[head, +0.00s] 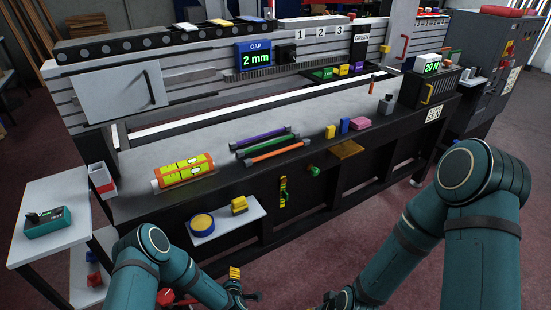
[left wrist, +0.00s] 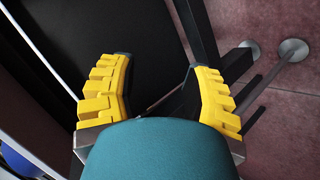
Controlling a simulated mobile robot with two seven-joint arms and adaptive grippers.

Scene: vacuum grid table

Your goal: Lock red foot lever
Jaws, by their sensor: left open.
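A small red part (head: 166,297) shows low in the head view, beside my left forearm and partly hidden by it. It may be the red foot lever, but I cannot tell for sure. My left gripper (head: 236,280) is low in front of the table, to the right of that red part. In the left wrist view my left gripper (left wrist: 157,62) is open, its yellow ribbed fingers wide apart with nothing between them. No red lever shows in that view. My right arm reaches down past the bottom edge of the head view, and its gripper is not clearly visible.
The long grey table (head: 215,140) stands ahead, with a small front shelf (head: 222,232) holding a round yellow-and-blue button (head: 202,223). A white side table (head: 60,245) stands at left. Dark legs and round feet (left wrist: 292,50) stand on the reddish floor.

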